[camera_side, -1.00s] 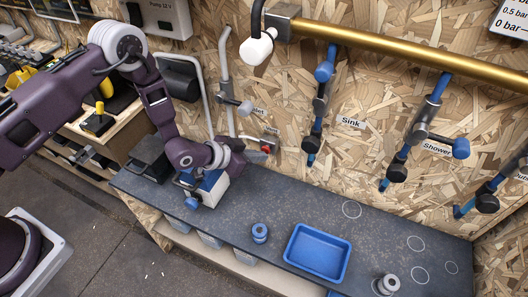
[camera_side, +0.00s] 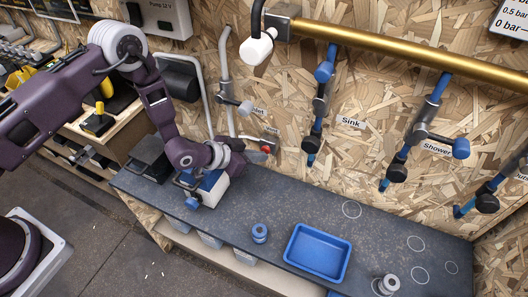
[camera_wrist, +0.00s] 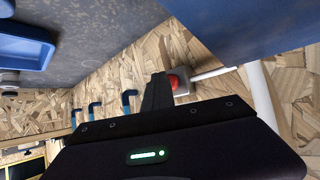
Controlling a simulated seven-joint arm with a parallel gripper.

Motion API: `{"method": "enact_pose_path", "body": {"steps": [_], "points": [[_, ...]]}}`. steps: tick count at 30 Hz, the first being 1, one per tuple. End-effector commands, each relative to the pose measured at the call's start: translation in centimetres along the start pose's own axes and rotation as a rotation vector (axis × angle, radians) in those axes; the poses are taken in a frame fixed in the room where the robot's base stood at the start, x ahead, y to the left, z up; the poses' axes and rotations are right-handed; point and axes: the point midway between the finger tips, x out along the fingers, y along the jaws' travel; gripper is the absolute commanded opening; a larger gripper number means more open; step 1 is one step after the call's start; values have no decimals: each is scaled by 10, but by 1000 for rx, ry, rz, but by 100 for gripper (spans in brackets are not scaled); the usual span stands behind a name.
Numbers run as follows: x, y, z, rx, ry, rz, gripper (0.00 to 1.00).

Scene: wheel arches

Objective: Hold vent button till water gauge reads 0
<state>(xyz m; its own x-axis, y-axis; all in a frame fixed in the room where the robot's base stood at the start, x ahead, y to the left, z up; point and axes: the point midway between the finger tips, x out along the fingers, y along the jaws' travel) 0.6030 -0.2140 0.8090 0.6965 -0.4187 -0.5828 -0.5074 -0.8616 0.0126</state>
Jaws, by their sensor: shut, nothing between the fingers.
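A red button (camera_side: 266,148) sits on a small light box on the chipboard wall, left of the Sink label. In the wrist view the red button (camera_wrist: 175,82) shows just beyond my fingertips, partly covered by them. My gripper (camera_wrist: 158,80) is shut and empty, its fingers pointing at the button. In the side view my dark gripper (camera_side: 254,156) reaches low across the bench toward the wall. I cannot tell whether the fingertips touch the button. A white panel (camera_side: 512,20) at the top right reads 0.5 bar and 0 bar; it is cut off, and no gauge reading shows.
A blue and white box (camera_side: 209,189) stands on the bench right under my wrist. A brass pipe (camera_side: 400,50) with blue-handled valves runs along the wall. The bench centre is mostly clear.

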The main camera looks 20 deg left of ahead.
Motion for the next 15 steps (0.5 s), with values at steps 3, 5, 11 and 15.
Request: {"method": "enact_pose_path", "body": {"steps": [3,5,11,15], "points": [[-1,0,0,0,2,-1,0],[-2,1,1,0,2,-1,0],[-11,8,8,0,0,0,0],[-13,9,9,0,1,-1,0]]}}
